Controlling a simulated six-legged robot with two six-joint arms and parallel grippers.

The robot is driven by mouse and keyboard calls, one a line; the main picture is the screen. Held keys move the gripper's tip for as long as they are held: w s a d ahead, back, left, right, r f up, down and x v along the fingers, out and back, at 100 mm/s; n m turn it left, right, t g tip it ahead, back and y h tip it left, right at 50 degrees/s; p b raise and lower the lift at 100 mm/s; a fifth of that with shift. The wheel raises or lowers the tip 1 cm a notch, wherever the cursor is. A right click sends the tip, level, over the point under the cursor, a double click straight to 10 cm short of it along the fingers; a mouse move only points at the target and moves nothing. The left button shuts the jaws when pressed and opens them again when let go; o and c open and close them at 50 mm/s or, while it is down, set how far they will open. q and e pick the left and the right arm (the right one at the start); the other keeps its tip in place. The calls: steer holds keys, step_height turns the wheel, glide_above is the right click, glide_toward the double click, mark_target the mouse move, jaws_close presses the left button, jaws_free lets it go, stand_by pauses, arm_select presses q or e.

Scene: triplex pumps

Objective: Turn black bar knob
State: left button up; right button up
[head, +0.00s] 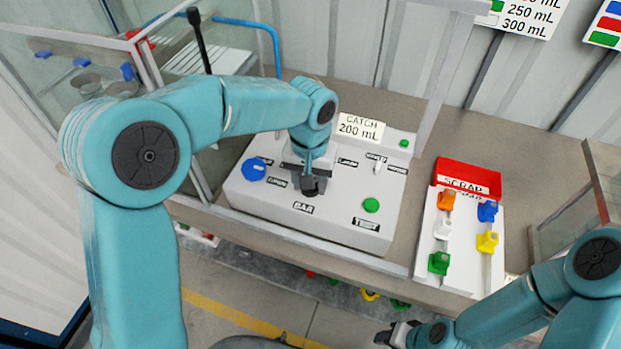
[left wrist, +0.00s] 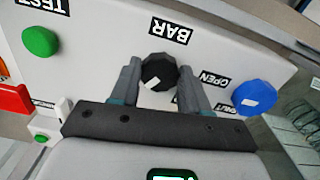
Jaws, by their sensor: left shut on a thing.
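The black bar knob (left wrist: 158,70) sits on a pale panel beside the label BAR, with a small white mark on its face. My left gripper (left wrist: 157,78) has one finger on each side of the knob and is shut on it. In the head view my left gripper (head: 308,186) reaches down to the panel (head: 240,190) and mostly hides the knob. My right gripper (head: 393,336) is low in the head view, away from the panel; its jaw opening is too small to tell.
A blue knob (head: 254,169) is left of my left gripper. A green TEST button (head: 371,205) and a white toggle (head: 377,167) are to its right. A red SCRAP bin (head: 468,177) and a rack of coloured pieces (head: 462,228) stand further right. A glass-walled enclosure is at left.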

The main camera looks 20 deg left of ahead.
arm_select(q)
steer(key=m, duration=0.4)
steer(key=shift+r, duration=0.15)
steer(key=shift+a+m+p, duration=0.15)
steer(key=shift+m+p, duration=0.35)
steer(key=shift+m, duration=1.6)
steer(key=shift+w, duration=0.1)
steer(key=o, duration=1.1)
steer(key=shift+c, duration=0.2)
steer(key=shift+s, duration=0.2)
